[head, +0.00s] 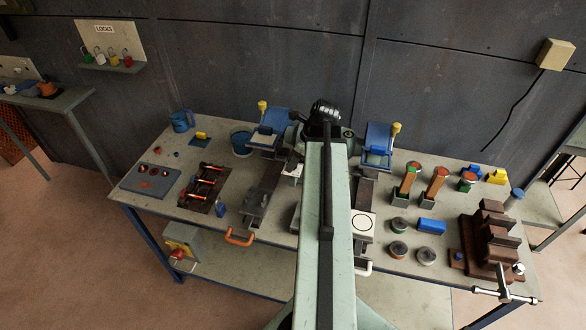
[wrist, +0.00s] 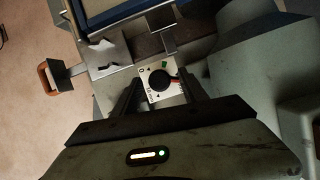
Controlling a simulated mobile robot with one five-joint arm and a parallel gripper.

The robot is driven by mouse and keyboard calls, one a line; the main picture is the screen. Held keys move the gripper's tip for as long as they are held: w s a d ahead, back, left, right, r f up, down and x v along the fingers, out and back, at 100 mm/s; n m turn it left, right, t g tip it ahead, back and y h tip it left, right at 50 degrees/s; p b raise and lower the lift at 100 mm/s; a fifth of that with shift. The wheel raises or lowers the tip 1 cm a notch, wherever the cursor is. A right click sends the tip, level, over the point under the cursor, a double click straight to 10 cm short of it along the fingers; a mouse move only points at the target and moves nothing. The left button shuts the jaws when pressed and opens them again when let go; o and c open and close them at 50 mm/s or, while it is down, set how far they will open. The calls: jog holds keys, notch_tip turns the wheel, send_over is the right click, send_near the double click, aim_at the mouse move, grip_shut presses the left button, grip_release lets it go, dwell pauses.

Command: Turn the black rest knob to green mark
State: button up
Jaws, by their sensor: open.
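The black rest knob (wrist: 159,80) shows in the wrist view as a round dark disc on a small white plate (wrist: 152,96). A green mark (wrist: 165,65) lies on the plate just above the knob, slightly right. An orange-red mark (wrist: 177,80) is at the knob's right side. I cannot make out which way the knob points. My gripper (wrist: 159,84) is open, with one dark finger on each side of the knob. Whether the fingers touch it is unclear. In the head view my arm hides the knob and the fingertips.
The workbench (head: 150,205) carries an orange-handled slide (head: 240,237) left of my arm, which also shows in the wrist view (wrist: 52,77). Blue-topped rests (head: 268,120) (head: 379,135) stand at the back. A brown vise (head: 490,240), cylinders and colored blocks stand right.

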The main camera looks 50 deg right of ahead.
jog(key=shift+f, duration=0.1)
jog(key=c, duration=1)
jog(key=shift+w+a, duration=0.2)
jog(key=shift+a, duration=0.05)
grip_shut()
jog(key=shift+s+d, duration=0.15)
jog(key=shift+d, duration=0.05)
